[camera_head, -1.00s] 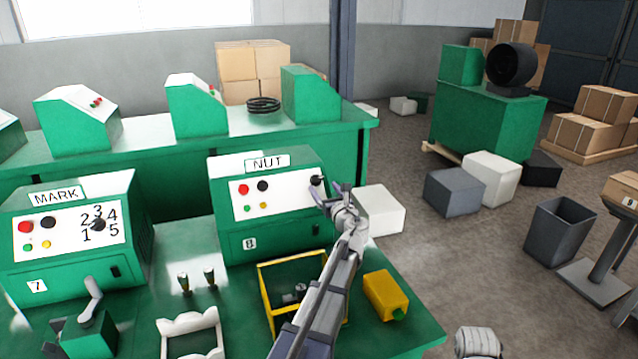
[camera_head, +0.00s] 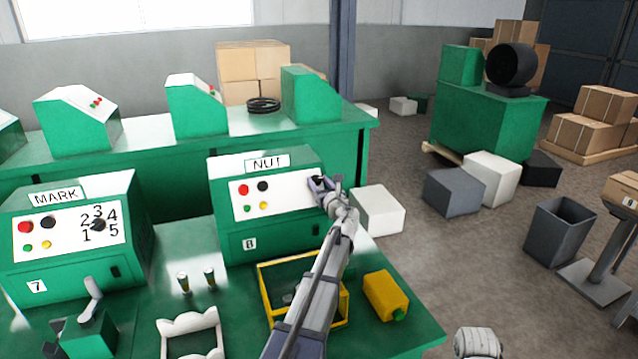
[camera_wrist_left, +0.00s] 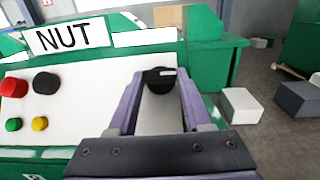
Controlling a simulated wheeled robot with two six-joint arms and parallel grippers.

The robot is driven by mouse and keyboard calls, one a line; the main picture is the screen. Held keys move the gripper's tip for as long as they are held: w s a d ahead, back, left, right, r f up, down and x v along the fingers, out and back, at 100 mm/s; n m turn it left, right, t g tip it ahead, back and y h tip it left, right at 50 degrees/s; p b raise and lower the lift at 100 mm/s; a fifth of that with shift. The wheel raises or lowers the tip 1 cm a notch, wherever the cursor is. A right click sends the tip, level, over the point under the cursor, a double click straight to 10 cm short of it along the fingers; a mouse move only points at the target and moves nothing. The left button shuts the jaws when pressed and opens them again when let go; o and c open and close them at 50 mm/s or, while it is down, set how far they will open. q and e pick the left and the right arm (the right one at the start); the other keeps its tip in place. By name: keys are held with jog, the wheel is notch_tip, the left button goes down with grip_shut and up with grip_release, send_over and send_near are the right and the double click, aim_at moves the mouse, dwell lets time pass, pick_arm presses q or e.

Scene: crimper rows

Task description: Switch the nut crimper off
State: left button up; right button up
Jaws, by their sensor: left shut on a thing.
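The nut crimper (camera_head: 225,181) is a green box with a sloped white panel and a NUT sign (camera_head: 267,163); the sign also shows in the left wrist view (camera_wrist_left: 65,36). A black knob (camera_wrist_left: 158,79) sits at the right end of the panel. My left gripper (camera_head: 320,184) is at that knob; in the left wrist view its two fingers (camera_wrist_left: 158,90) stand on both sides of the knob and are shut on it. The knob is mostly hidden in the head view. My right gripper is in neither view.
The panel's left side has a red button (camera_head: 243,189), a black button (camera_head: 262,186), and small green and yellow ones. The MARK machine (camera_head: 70,235) stands to the left.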

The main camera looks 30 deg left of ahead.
pick_arm(q)
grip_shut()
